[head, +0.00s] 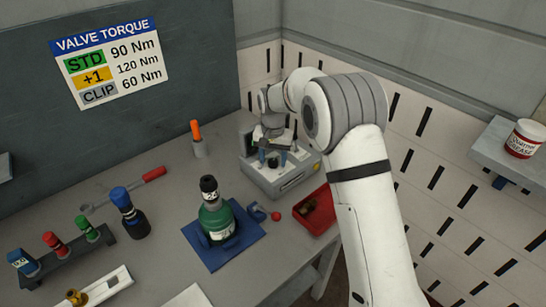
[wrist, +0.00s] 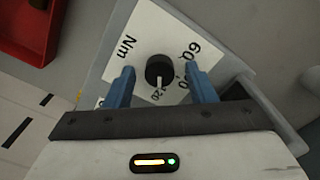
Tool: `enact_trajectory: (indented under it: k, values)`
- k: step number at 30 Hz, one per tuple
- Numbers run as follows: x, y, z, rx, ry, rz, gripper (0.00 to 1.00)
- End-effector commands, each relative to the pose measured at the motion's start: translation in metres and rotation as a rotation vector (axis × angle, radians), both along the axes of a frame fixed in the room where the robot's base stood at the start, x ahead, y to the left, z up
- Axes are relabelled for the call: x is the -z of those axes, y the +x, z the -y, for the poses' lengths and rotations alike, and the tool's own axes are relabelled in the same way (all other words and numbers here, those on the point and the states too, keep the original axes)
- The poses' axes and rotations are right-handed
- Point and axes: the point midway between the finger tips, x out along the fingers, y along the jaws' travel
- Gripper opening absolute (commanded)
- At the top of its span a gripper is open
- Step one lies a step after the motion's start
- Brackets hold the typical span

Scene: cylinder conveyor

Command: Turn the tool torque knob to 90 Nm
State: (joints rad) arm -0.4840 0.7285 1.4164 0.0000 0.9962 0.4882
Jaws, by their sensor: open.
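The torque tool (head: 283,178) is a grey box at the back of the bench. In the wrist view its white dial plate (wrist: 150,35) shows "Nm", "60" and a partly hidden "120"; another mark between them is partly covered. The black round knob (wrist: 159,68) has a white pointer line facing the bottom of the picture, towards the "120". My gripper (wrist: 160,72) is open, with one blue finger on each side of the knob and a visible gap on both sides. In the head view my gripper (head: 272,150) is over the tool, and the knob is hard to make out.
A wall sign (head: 108,60) reads STD 90 Nm, +1 120 Nm, CLIP 60 Nm. A red tray (head: 318,222) stands right of the tool. A green bottle (head: 216,222) stands on a blue mat (head: 240,250). An orange-handled tool (head: 197,135) stands left of the tool box.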

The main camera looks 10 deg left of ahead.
Motion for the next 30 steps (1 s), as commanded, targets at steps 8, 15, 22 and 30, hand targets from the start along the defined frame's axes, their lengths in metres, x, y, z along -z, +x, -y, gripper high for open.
enact_trajectory:
  k: [8, 15, 22, 30]
  values:
    - [-0.0001, -0.0001, 0.0001, 0.000, 0.000, 0.000, 0.39]
    - [-0.0002, -0.0001, 0.0000, 0.000, 0.000, 0.000, 0.19]
    - [-0.0004, -0.0001, -0.0001, -0.001, 0.000, 0.000, 0.06]
    - [0.0003, -0.0001, -0.0003, -0.049, 0.001, 0.000, 0.06]
